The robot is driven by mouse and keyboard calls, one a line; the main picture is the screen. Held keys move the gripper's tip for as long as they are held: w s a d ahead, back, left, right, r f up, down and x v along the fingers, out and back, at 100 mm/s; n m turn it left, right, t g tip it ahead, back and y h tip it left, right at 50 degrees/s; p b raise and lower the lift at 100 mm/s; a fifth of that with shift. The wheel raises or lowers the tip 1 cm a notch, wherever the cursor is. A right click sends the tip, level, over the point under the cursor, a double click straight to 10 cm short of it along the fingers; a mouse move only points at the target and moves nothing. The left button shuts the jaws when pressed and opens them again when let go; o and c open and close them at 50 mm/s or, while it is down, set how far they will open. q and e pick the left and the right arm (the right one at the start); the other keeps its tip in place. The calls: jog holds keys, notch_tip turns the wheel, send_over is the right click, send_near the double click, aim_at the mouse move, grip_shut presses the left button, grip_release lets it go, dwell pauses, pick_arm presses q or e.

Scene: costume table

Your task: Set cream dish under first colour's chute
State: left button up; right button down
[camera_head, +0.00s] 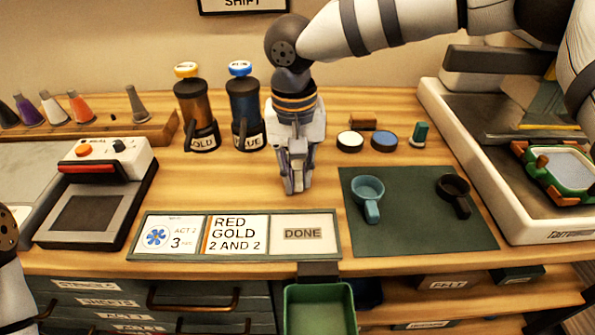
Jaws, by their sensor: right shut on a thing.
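My right gripper (297,188) points down at the middle of the table, just right of the dispensers. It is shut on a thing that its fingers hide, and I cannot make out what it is. No cream dish can be made out in view. A gold dispenser (196,112) with a yellow top and a blue dispenser (243,108) with a blue top stand to its left. The gripper hides what is directly behind it. The order board (283,211) reads "RED GOLD 2 AND 2". My left gripper is out of view.
A green mat (412,225) holds a blue handled dish (368,187) and a black handled dish (453,187). Round pads, one white (350,141) and one blue (384,142), lie behind it. A machine (98,195) stands left; a large tray (480,170) stands right.

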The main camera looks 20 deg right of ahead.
jog(key=shift+f, duration=0.35)
jog(key=c, duration=1.5)
grip_release()
jog(key=shift+r, duration=0.1)
jog(key=shift+r+p, duration=0.55)
jog(key=shift+r, duration=1.7)
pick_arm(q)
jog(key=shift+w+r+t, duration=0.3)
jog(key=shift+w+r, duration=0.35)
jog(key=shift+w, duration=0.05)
